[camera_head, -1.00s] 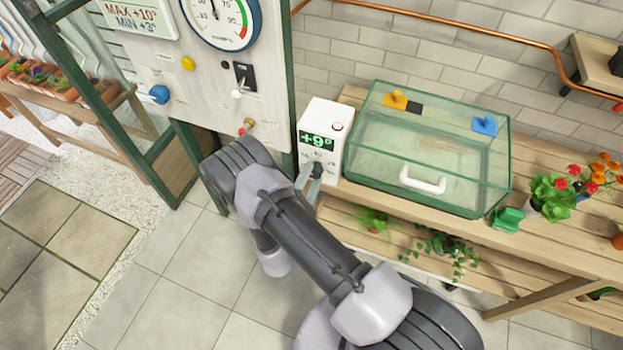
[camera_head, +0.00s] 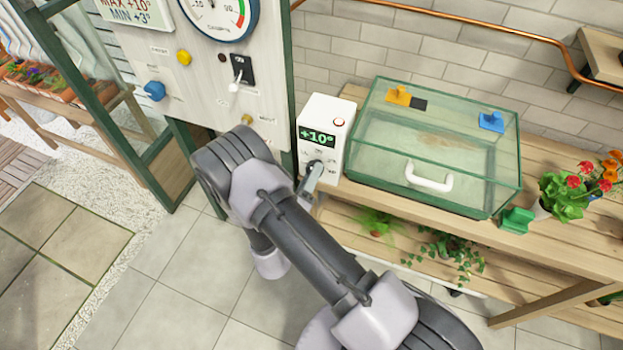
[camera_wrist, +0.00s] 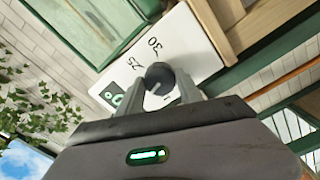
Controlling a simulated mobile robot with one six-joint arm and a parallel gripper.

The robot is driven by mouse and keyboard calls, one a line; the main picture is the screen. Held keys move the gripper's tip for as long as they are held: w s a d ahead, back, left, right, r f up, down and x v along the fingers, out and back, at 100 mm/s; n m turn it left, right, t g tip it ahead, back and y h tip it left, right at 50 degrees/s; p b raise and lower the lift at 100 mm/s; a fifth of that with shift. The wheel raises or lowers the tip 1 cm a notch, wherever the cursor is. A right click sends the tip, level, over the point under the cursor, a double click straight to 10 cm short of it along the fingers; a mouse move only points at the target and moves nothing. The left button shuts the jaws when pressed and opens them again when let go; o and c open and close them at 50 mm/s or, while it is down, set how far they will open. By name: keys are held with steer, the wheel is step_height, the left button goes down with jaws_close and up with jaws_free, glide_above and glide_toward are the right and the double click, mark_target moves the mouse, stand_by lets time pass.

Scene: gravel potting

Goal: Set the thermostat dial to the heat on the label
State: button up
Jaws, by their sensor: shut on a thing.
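The white thermostat box (camera_head: 343,118) stands at the left end of the wooden bench, and its green display (camera_head: 318,138) reads +10°. My gripper (camera_head: 314,178) is at the lower front of the box. In the wrist view the dark round dial (camera_wrist: 160,77) with a pale pointer line sits between the fingertips of my gripper (camera_wrist: 166,92), which is shut on it. The numbers 25 and 30 show on the white face beside the dial. The label (camera_head: 138,12) at the top left reads MAX +10°, MIN +3°, with its upper edge cut off.
A glass case (camera_head: 435,150) with a white handle stands right of the thermostat. The control panel (camera_head: 215,95) with a gauge, a blue knob (camera_head: 154,91) and a switch is on the left. Flower pots stand on the bench's right. Tiled floor (camera_head: 180,270) is clear at the front left.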

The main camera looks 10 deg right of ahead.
steer(key=shift+r+m+g+b, duration=0.1)
steer(key=shift+m+g+b, duration=0.2)
steer(key=shift+m+b, duration=9.95)
steer(key=m+p, duration=0.6)
steer(key=o, duration=1.4)
